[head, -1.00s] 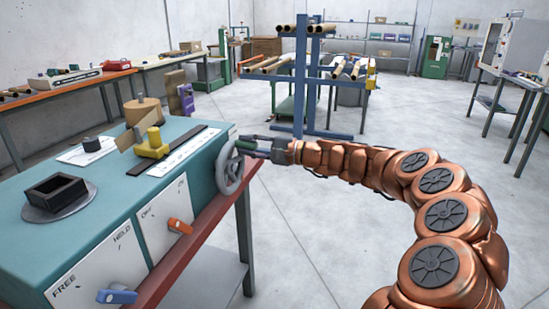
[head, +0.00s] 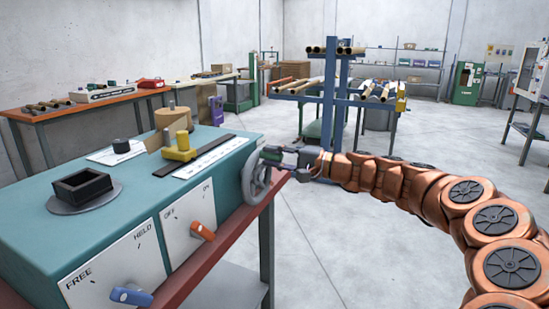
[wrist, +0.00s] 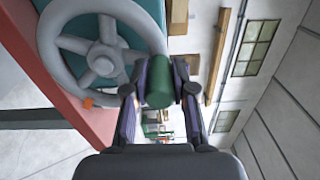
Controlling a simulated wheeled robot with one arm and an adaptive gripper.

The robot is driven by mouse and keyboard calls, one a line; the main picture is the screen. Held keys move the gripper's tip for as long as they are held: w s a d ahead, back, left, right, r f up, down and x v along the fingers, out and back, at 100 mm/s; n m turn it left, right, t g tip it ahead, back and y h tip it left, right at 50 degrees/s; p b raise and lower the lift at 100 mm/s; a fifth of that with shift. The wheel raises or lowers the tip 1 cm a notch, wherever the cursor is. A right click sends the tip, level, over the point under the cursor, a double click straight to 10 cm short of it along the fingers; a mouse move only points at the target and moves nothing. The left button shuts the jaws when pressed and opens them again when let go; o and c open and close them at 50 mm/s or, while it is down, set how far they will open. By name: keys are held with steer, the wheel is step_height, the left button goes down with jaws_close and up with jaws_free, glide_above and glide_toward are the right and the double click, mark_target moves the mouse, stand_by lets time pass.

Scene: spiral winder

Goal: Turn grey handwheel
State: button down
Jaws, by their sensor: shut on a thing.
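The grey handwheel (head: 257,182) is mounted on the right end of the teal winder (head: 120,205). In the wrist view the handwheel (wrist: 100,48) fills the upper left, with its spokes and hub showing. A dark green crank handle (wrist: 159,82) sticks out from its rim. My gripper (wrist: 158,88) has one finger on each side of this handle and is shut on it. In the head view my gripper (head: 283,155) is at the upper right of the wheel. The handle is mostly hidden by the fingers there.
On the winder are a yellow block (head: 180,150), a black square holder (head: 82,187), an orange switch (head: 202,231) and a blue lever (head: 132,296). A red ledge (head: 215,245) runs along its front. A blue rack with tubes (head: 328,100) stands behind. Floor at right is clear.

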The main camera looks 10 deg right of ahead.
steer(key=c, duration=0.9)
jaws_free()
steer(key=shift+c, duration=0.2)
steer(key=shift+d, duration=0.15)
steer(key=v, duration=1.2)
steer(key=shift+s+a, duration=0.1)
steer(key=shift+a, duration=0.15)
steer(key=s+a+r+n+g+h+p, duration=0.2)
steer(key=s+a+r+n+g+p, duration=0.15)
steer(key=s+a+p, duration=0.4)
steer(key=s+a+r+n+g+h+p, duration=0.25)
steer(key=s+a+g+p, duration=0.2)
steer(key=s+a, duration=0.55)
steer(key=s+d+f+g+h+p, duration=0.1)
steer(key=s+d+h+p, duration=0.4)
steer(key=s, duration=0.7)
steer(key=s+d+f+g+h+p, duration=0.2)
steer(key=s+d+h+p, duration=0.4)
steer(key=s+d+p, duration=0.3)
steer(key=s+d, duration=0.2)
steer(key=s, duration=0.1)
steer(key=shift+d+n, duration=0.3)
steer(key=shift+n, duration=0.1)
